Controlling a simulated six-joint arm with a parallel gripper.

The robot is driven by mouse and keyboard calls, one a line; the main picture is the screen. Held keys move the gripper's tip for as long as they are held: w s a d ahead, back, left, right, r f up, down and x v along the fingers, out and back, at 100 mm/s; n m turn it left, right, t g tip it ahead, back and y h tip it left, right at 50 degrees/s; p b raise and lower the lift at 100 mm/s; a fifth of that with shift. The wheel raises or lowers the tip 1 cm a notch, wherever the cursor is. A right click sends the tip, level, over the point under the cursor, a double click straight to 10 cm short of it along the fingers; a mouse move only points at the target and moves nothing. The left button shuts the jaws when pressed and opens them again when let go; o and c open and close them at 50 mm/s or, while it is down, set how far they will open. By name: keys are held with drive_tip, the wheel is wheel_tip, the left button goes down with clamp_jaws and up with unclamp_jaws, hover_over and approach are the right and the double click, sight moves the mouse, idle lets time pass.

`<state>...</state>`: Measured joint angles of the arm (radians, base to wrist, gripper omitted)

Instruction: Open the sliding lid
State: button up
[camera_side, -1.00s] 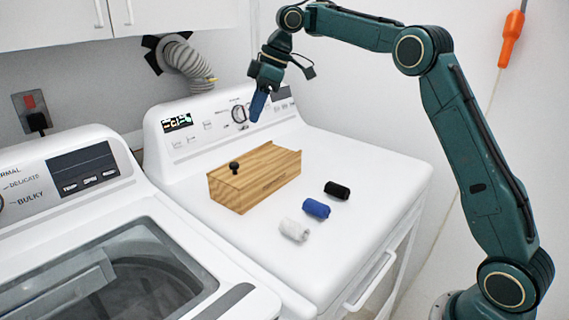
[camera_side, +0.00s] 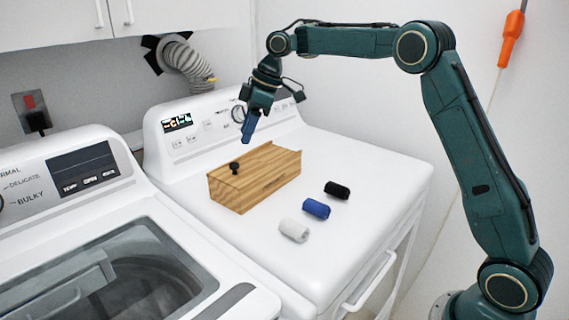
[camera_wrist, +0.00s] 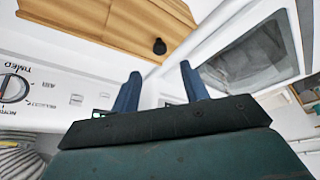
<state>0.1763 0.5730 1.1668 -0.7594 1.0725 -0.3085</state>
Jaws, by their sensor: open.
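The wooden box (camera_side: 258,188) stands on the white dryer top with its sliding lid (camera_side: 262,163) shut. A small black knob (camera_side: 234,167) stands upright at the lid's left end. In the wrist view the wooden lid (camera_wrist: 120,22) is at the top, with the black knob (camera_wrist: 159,46) near its lower right edge. My gripper (camera_side: 249,128) is in the air behind and above the box, apart from the knob, with blue fingers pointing down. In the wrist view my gripper (camera_wrist: 160,85) has its two fingers spread with nothing between them.
White, blue and black rolls (camera_side: 293,230) (camera_side: 316,208) (camera_side: 337,190) lie in a row in front of the box. The dryer's control panel (camera_side: 205,122) rises behind it. A washer (camera_side: 110,270) stands at the left. The dryer top right of the rolls is clear.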

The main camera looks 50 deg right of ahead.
sight(235, 163)
drive_tip(key=x, duration=0.8)
drive_tip(key=shift+f, duration=0.15)
clamp_jaws()
